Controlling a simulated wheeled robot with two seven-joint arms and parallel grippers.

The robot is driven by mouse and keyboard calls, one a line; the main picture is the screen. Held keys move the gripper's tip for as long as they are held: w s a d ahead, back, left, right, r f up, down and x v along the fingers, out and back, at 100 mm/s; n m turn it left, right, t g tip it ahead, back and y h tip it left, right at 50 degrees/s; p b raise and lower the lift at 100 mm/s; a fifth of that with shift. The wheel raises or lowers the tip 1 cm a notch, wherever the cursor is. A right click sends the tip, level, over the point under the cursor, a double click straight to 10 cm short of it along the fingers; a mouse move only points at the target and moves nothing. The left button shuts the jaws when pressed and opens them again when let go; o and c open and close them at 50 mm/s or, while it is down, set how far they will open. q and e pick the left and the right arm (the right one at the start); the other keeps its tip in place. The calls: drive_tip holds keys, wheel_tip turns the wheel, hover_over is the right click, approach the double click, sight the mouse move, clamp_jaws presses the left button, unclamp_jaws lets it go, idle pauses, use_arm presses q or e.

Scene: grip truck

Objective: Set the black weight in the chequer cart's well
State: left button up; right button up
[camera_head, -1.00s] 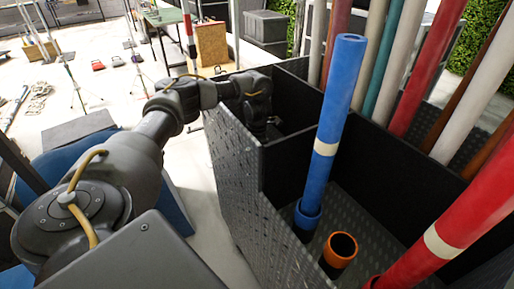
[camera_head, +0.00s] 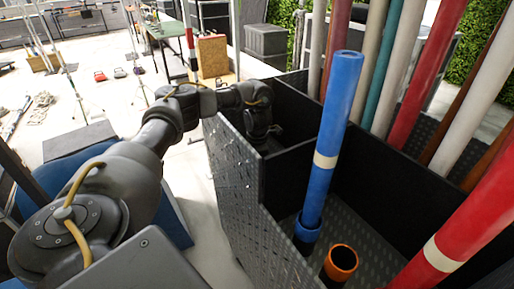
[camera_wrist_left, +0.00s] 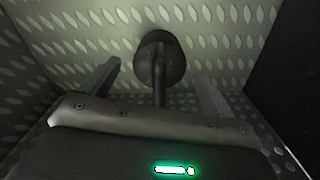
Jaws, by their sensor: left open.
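The black cart (camera_head: 235,185) with chequer-plate walls stands at the centre right of the head view. My left arm reaches over its wall, and my left gripper (camera_head: 262,138) points down into the far-left compartment, its fingertips hidden there. In the left wrist view my left gripper (camera_wrist_left: 158,72) is open, with one finger on each side of the black weight's stem. The black weight (camera_wrist_left: 158,48) shows as a dark round part with a thin stem, close to chequer plate; I cannot tell whether it touches it. The fingers look apart from the stem. My right gripper is not in view.
A blue tube (camera_head: 338,115) stands in the cart's near compartment beside an orange-rimmed tube (camera_head: 342,260). A red pole (camera_head: 465,235) leans at the right. Several poles rise behind. A dark divider (camera_head: 285,180) borders the compartment under my gripper.

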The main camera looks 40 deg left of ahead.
use_arm(q)
wheel_tip(320, 180, up, 11)
drive_tip(key=shift+f+p, duration=0.2)
drive_tip(key=shift+p, duration=0.5)
